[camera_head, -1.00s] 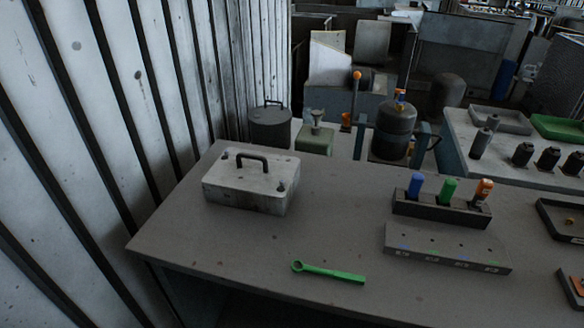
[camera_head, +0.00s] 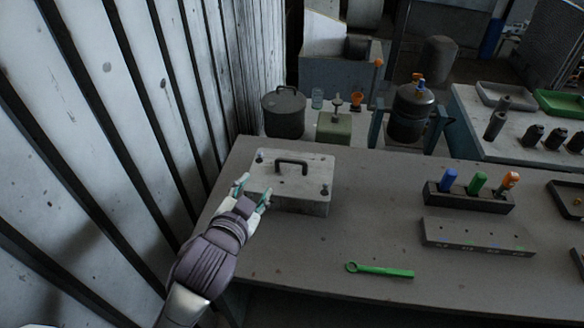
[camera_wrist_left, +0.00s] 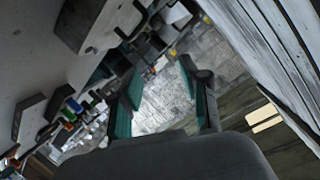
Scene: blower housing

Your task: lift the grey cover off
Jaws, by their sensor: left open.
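The grey cover (camera_head: 310,175) is the top of a box-shaped blower housing (camera_head: 303,206) at the table's far left corner. It has a dark arched handle (camera_head: 291,163) and dark knobs near its corners. My left gripper (camera_head: 252,187) is open and empty, at the housing's left front side, to the left of and nearer than the handle. Its teal fingers hide part of the housing's left edge. In the left wrist view, the open fingers (camera_wrist_left: 160,95) have nothing between them. My right gripper is not in view.
A green wrench (camera_head: 380,270) lies on the table (camera_head: 300,252) in front. A holder (camera_head: 468,200) with blue, green and orange-handled tools and a grey block (camera_head: 477,238) stand at right. A ribbed wall (camera_head: 110,130) rises close on the left. A dark lidded pot (camera_head: 284,112) stands behind.

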